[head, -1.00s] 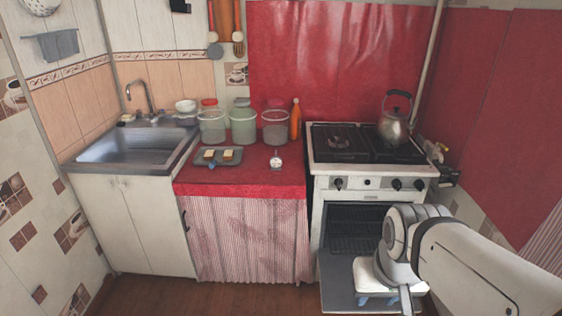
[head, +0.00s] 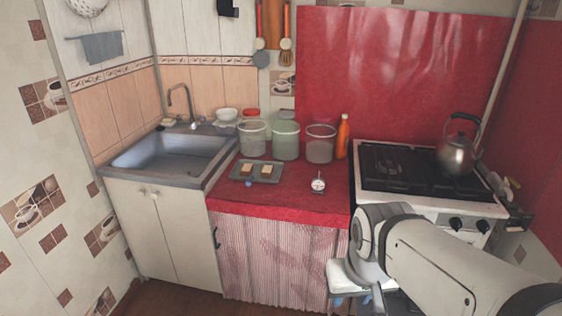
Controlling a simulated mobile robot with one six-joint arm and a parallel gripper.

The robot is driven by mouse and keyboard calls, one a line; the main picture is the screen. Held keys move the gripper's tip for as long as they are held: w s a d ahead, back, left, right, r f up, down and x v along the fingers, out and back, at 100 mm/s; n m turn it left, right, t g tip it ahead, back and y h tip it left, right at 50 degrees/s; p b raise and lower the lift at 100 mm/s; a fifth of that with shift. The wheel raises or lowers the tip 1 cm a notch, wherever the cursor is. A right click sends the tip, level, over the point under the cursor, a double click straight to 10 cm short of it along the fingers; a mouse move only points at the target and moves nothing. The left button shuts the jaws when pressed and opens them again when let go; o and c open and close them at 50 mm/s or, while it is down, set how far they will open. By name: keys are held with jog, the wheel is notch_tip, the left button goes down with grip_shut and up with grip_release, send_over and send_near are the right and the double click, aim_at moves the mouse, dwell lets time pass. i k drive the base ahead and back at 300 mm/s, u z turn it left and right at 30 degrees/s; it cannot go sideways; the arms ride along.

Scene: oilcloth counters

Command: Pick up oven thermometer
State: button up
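The oven thermometer (head: 318,182) is a small round white-faced dial on a metal stand. It stands upright on the red oilcloth counter (head: 290,205), toward its right side. My gripper's end (head: 352,300) shows low in the head view, in front of the stove and below the counter top, well apart from the thermometer. My own arm hides much of it, and its fingers are too small and cut off to tell whether they are open or shut.
A grey tray (head: 245,179) with two pale pieces lies left of the thermometer. Clear containers (head: 285,139) and an orange bottle (head: 343,136) stand behind it. The stove (head: 407,172) with a kettle (head: 457,152) is at right, the sink (head: 168,158) at left.

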aim_at(318, 184)
jog(key=u, duration=0.2)
jog(key=i, duration=1.9)
jog(key=z, duration=0.7)
jog(key=k, duration=0.65)
jog(key=z, duration=0.15)
jog(key=i, duration=0.7)
jog(key=u, duration=0.15)
